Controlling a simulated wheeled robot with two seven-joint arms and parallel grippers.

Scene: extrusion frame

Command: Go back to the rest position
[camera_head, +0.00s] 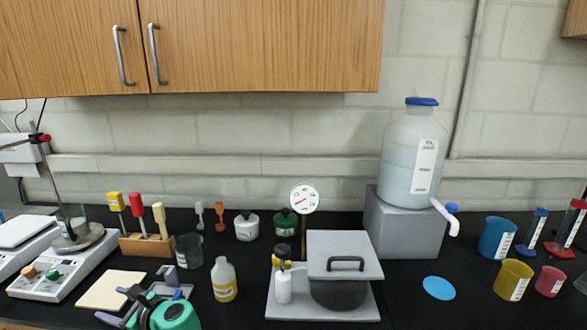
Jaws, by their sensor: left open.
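My left gripper (118,304) shows at the bottom left, with its teal and grey wrist nearest the bottom edge. Its grey fingers are spread apart and point left, with nothing seen between them. They are in front of a cream pad (112,284) on the black bench; whether they touch it I cannot tell. My right gripper is outside the picture.
Close to the left gripper stand a yellow-filled bottle (224,281), a dark glass beaker (189,251) and a hotplate stirrer (62,272). A lidded pot (337,292) stands mid-bench. A water carboy (405,160) stands on a grey block (402,230). Wooden cabinets (270,45) hang above.

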